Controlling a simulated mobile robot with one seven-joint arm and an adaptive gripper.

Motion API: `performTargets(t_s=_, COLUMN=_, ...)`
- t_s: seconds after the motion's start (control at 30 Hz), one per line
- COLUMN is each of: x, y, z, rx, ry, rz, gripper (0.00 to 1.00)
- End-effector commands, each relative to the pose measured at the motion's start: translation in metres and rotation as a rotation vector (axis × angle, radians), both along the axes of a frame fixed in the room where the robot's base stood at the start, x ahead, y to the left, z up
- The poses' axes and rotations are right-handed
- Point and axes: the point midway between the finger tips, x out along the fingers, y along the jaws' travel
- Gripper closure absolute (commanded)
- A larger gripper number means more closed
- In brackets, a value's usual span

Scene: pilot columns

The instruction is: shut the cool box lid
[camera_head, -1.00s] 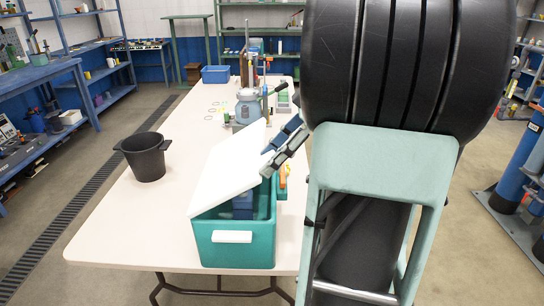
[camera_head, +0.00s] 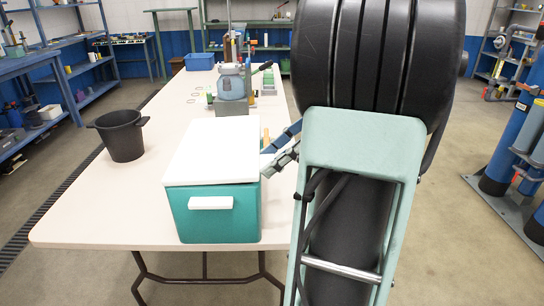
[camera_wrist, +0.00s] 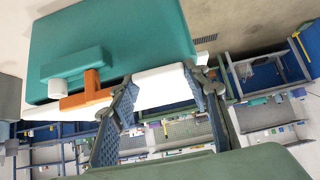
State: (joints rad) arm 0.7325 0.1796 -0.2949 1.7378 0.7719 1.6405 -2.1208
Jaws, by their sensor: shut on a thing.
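The cool box (camera_head: 215,218) is teal and stands on the table, with a white handle (camera_head: 210,202) on its near side. Its white lid (camera_head: 215,150) lies about level over the top; I see no clear gap at the near edge. In the wrist view the box (camera_wrist: 120,35) fills the upper left, with an orange piece (camera_wrist: 88,92) on its side. My gripper (camera_head: 270,165) is at the right edge of the lid. In the wrist view my gripper (camera_wrist: 165,95) is shut on a white block-like tab (camera_wrist: 165,82), seemingly part of the lid. The box's inside is hidden.
A black bucket (camera_head: 123,138) stands to the left on the white table (camera_head: 110,205). A grey-blue machine (camera_head: 232,90) with a lever stands behind the box. Blue cylinders (camera_head: 510,150) stand on the floor at the right.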

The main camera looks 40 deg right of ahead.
Motion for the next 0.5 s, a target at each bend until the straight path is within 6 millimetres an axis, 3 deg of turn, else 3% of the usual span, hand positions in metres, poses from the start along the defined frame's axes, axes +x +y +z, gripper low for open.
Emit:
performTargets(t_s=0.4, x=-0.0011, y=-0.0024, z=-0.0029, rx=-0.006, ry=0.005, rz=-0.004, gripper=1.00)
performTargets(t_s=0.43, x=-0.0011, y=-0.0024, z=-0.0029, rx=-0.006, ry=0.005, rz=-0.004, gripper=0.54)
performTargets(t_s=0.5, x=-0.0009, y=-0.0023, z=-0.0027, rx=-0.006, ry=0.004, rz=-0.003, gripper=0.51)
